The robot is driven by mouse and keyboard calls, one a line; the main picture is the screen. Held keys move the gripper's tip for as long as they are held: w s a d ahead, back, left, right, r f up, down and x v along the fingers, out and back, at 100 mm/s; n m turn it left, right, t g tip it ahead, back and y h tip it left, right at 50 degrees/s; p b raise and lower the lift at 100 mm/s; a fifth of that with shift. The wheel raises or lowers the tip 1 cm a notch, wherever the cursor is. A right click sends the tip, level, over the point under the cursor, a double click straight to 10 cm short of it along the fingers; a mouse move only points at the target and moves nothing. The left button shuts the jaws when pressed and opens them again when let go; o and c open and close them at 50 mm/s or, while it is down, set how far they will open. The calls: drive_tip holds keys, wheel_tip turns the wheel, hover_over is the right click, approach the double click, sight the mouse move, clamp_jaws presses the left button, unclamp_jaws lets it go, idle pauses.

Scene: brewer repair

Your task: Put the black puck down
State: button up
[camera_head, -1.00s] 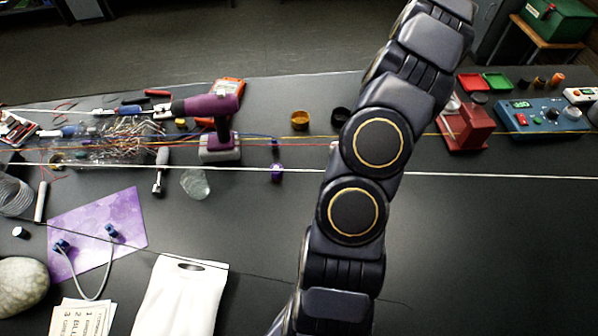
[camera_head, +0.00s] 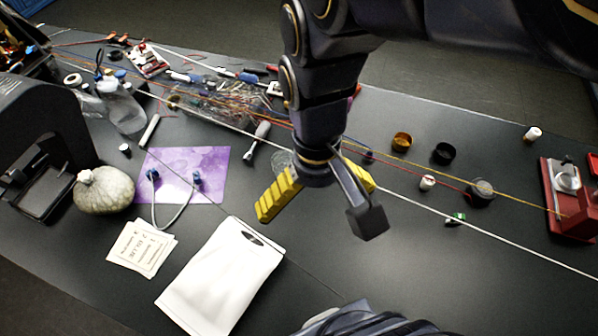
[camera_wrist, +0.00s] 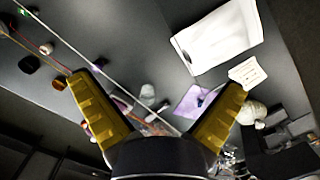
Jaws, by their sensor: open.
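A round black piece (camera_head: 443,153), which may be the black puck, rests on the dark table right of my gripper; it also shows at the left of the wrist view (camera_wrist: 29,64). A dark round piece with a grey top (camera_head: 480,192) sits further right, so I cannot be sure which is the puck. My gripper (camera_head: 318,213) is above the table, right of the purple sheet and beyond the white bag. Its yellow-padded fingers are spread wide, and nothing shows between them in the wrist view (camera_wrist: 156,85).
An amber cup (camera_head: 401,142), a small white cap (camera_head: 427,182) and a red stand (camera_head: 577,205) are to the right. The purple sheet (camera_head: 183,165), white bag (camera_head: 222,280) and gourd (camera_head: 103,190) lie left. Thin cords cross the table. The front right tabletop is mostly clear.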

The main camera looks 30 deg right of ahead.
drive_tip(key=shift+n, duration=0.9)
drive_tip(key=s, duration=0.1)
drive_tip(key=s+a, duration=0.1)
drive_tip(key=s, duration=0.1)
drive_tip(key=s+a, duration=0.1)
drive_tip(key=s, duration=0.1)
drive_tip(key=shift+s+a, duration=0.15)
drive_tip(key=shift+a, duration=0.05)
